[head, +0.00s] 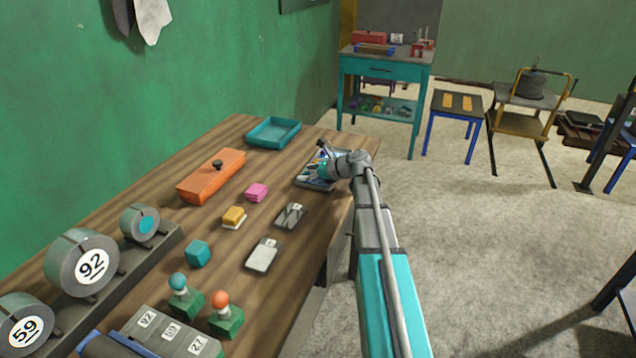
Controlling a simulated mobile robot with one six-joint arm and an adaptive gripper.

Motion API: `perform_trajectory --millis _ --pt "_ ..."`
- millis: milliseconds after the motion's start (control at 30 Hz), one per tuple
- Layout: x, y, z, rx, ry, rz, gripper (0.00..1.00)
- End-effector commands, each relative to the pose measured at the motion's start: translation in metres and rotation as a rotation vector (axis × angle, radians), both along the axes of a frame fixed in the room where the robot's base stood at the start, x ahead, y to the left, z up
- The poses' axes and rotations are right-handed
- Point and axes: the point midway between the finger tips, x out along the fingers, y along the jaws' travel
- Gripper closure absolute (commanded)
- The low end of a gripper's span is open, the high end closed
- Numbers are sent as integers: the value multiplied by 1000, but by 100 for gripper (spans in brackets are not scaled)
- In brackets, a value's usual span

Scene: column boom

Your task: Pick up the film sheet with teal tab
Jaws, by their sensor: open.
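My gripper (326,162) is at the far right of the wooden table, over a shallow grey tray (318,186). Its jaws are open. Small blue, white and teal things lie in the tray, partly hidden by my gripper and arm. I cannot tell which of them, if any, is the film sheet with the teal tab. I also cannot tell whether my gripper touches anything in the tray.
On the table are an empty-looking teal tray (274,132), an orange box with a black knob (212,177), a dark card (291,215), a pale card (263,255) and small coloured blocks. The green wall borders the left. Open floor lies right.

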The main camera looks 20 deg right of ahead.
Motion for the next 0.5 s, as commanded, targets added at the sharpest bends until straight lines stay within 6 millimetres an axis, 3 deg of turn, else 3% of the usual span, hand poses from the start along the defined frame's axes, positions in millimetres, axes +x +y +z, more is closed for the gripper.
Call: perform_trajectory --millis 500 --pt "0 0 0 0 0 0 17"
